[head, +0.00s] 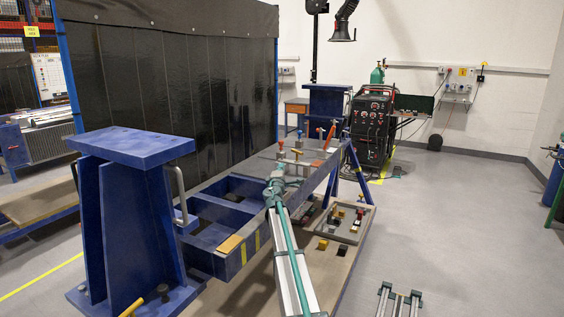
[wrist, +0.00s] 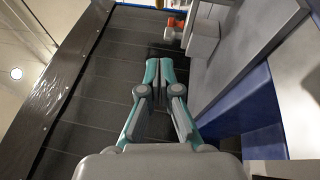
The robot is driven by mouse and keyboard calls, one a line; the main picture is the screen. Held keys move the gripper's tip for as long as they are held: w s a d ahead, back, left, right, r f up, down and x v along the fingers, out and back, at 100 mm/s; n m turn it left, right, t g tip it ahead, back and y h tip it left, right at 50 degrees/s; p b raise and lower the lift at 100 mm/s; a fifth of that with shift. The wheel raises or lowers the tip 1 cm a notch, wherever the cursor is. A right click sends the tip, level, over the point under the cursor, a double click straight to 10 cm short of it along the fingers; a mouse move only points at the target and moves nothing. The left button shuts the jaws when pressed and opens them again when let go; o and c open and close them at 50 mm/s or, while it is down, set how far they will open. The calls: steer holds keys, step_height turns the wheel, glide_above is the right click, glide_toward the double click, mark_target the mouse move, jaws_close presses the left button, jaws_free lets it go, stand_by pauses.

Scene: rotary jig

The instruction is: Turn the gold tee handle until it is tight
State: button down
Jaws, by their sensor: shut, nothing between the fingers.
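My gripper (head: 277,183) is above the near part of the grey fixture plate (head: 253,168) in the head view. In the wrist view its teal fingers (wrist: 167,68) are together with nothing between them. I cannot pick out the gold tee handle for certain. Small clamps (head: 298,147) stand on the plate beyond my gripper, too small to read clearly. In the wrist view a red-orange part (wrist: 172,22) sits by a pale grey block (wrist: 203,38), ahead of the fingers and apart from them. A small yellow bit (wrist: 160,3) shows at the top edge.
A blue stand (head: 130,150) rises at the left, with a yellow bar (head: 132,307) at its foot. An orange-red handle (head: 328,137) stands up from the plate. A tray of small parts (head: 365,229) lies low at right. A dark curtain (head: 170,70) hangs behind.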

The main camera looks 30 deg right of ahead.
mark_target(297, 156)
steer(key=p+x, duration=0.3)
steer(key=x, duration=0.6)
steer(key=shift+w+d+r, duration=0.15)
steer(key=shift+w+d, duration=0.05)
steer(key=shift+w, duration=0.1)
steer(key=shift+w+d+r+p, duration=0.15)
steer(key=shift+d+p, duration=0.2)
steer(key=shift+d, duration=0.7)
steer(key=shift+w+d+r+p, duration=0.15)
steer(key=shift+d+p, duration=0.15)
steer(key=shift+d, duration=0.75)
steer(key=shift+a, duration=0.25)
steer(key=shift+d+h, duration=0.1)
steer(key=shift+h, duration=0.2)
